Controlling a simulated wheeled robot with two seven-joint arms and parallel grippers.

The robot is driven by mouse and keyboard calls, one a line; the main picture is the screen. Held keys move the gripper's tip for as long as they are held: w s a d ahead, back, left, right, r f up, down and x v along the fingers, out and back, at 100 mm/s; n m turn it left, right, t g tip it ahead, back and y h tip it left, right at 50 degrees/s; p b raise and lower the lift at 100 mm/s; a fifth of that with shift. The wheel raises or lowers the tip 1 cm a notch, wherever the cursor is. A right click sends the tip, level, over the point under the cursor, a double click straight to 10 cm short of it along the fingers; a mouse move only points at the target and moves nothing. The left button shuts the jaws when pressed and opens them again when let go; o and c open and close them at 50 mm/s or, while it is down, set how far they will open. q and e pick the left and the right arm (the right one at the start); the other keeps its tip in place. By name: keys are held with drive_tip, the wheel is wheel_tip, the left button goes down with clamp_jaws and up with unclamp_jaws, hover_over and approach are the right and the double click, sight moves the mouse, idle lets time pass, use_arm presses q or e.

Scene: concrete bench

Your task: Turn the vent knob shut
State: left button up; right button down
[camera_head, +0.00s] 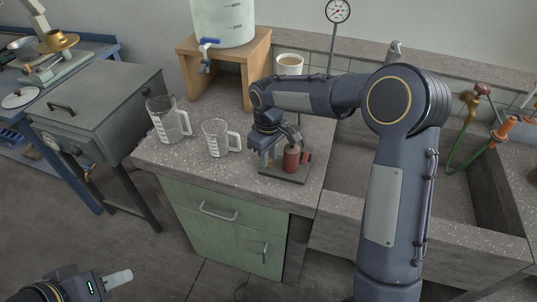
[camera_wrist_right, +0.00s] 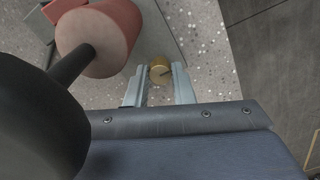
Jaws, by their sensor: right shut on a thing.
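The vent knob is a small brass-coloured round knob (camera_wrist_right: 160,71) with a dark line on its face, seen in the right wrist view. My right gripper (camera_wrist_right: 160,83) has its two pale fingers on either side of it and is shut on it. In the head view my right gripper (camera_head: 270,158) reaches down beside a red cylinder (camera_head: 291,159) on a dark base plate (camera_head: 286,174), and hides the knob. The red cylinder also shows at the upper left of the wrist view (camera_wrist_right: 100,38). My left gripper (camera_head: 118,278) is low at the left, away from the bench; its finger gap is unclear.
Two clear measuring jugs (camera_head: 168,122) (camera_head: 217,138) stand left of the red fixture. A wooden stand (camera_head: 258,54) carries a water container (camera_head: 222,20), with a mug (camera_head: 290,64) beside it. A concrete sink (camera_head: 440,190) lies to the right. The bench's front edge is close to the base plate.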

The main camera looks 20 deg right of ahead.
drive_tip(key=shift+w, duration=0.1)
drive_tip(key=c, duration=1.2)
unclamp_jaws()
drive_tip(key=shift+c, duration=0.2)
drive_tip(key=shift+r, duration=0.15)
wheel_tip(320, 180, up, 8)
drive_tip(key=shift+f, duration=0.2)
